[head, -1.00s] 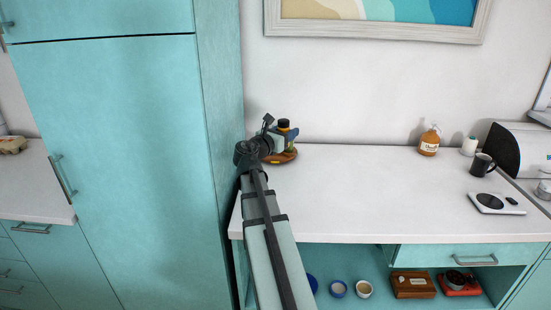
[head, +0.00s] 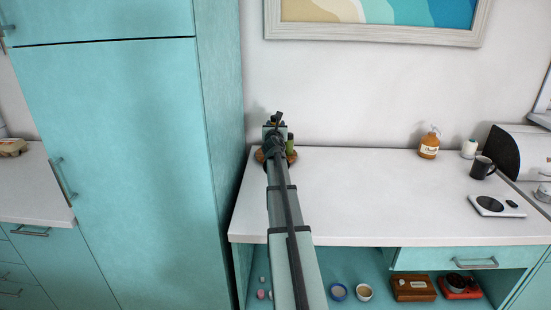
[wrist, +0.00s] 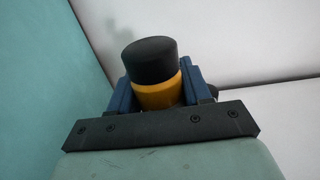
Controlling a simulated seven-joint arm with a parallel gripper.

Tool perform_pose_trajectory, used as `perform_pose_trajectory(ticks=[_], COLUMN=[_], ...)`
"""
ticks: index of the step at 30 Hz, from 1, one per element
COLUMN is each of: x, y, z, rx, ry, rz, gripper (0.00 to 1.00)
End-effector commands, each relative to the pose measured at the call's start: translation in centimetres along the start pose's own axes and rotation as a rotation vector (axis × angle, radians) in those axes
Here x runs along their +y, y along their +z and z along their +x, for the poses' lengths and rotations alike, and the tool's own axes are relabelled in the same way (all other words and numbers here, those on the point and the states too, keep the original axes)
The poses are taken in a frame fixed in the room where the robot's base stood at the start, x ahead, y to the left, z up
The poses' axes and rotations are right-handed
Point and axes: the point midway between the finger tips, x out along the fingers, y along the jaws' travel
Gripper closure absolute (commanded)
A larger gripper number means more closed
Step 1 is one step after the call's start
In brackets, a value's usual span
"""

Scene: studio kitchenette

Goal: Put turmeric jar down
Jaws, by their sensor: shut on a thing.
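The turmeric jar (wrist: 157,95), yellow with a black lid, stands between the two blue fingers of my gripper (wrist: 158,82) in the wrist view. My gripper is shut on it. In the head view my gripper (head: 275,133) is over the back left of the white counter, above a round wooden tray (head: 261,157). My arm hides the jar there, and I cannot tell whether the jar touches anything below.
A green item (head: 290,142) shows beside my arm at the tray. The tall teal cabinet (head: 222,130) stands close on the left and the wall is just behind. An orange bottle (head: 429,147), a dark mug (head: 482,168) and a scale (head: 496,205) are at right. The middle counter is clear.

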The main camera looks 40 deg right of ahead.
Motion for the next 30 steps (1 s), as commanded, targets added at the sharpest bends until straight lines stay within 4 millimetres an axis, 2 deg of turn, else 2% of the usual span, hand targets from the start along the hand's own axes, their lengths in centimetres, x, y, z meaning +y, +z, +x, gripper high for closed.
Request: perform_pose_trajectory(ticks=[13, 25, 30], x=[0.0, 0.0, 0.0], y=[-4.9, -6.3, -7.6], z=[0.0, 0.0, 0.0], rx=[0.002, 0.001, 0.003], ry=[0.001, 0.000, 0.001], rz=[-0.002, -0.001, -0.003], gripper=[0.85, 0.85, 0.85])
